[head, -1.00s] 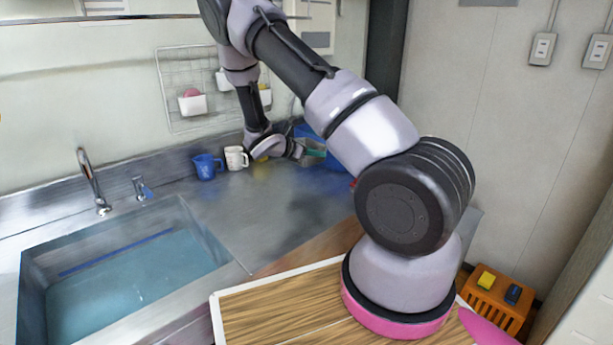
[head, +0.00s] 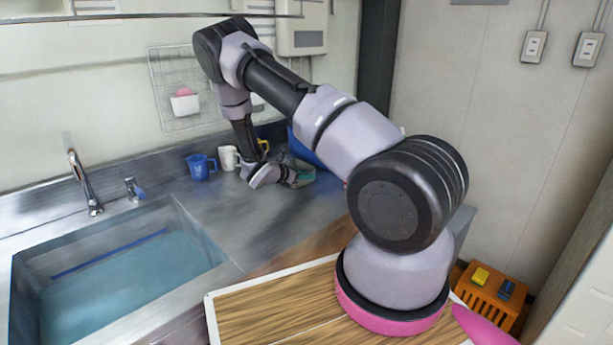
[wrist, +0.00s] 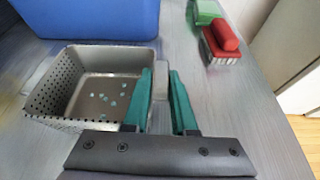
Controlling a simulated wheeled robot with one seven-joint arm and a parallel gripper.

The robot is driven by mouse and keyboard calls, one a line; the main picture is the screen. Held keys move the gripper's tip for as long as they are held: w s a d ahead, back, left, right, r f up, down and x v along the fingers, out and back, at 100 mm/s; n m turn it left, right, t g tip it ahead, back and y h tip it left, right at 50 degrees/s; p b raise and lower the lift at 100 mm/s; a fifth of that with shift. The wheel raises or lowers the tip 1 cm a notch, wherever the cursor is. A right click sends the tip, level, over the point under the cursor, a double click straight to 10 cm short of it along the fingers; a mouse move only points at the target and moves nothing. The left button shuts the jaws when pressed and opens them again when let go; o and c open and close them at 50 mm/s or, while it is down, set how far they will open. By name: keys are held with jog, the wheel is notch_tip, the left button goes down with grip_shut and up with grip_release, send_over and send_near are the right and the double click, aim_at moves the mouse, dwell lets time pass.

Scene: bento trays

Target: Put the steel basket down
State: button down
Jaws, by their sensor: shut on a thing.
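The steel basket (wrist: 40,97), a rectangular metal container with perforated walls, shows in the wrist view on the left. Small pale specks show on its floor. My gripper (wrist: 160,82) has its two teal fingers on either side of the basket's right wall and is shut on it. In the head view, my gripper (head: 301,177) is low over the steel counter (head: 255,215), and the basket is mostly hidden by it and hard to make out. I cannot tell whether the basket's underside touches the counter.
A blue container (wrist: 95,15) stands just behind the basket. A red brush (wrist: 221,42) and a green one (wrist: 206,12) lie to the right. A blue mug (head: 200,167) and a white mug (head: 228,158) stand left of my gripper. The sink (head: 120,275) is at the front left.

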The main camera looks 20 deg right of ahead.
jog(key=shift+f, duration=0.1)
jog(key=c, duration=0.7)
grip_release()
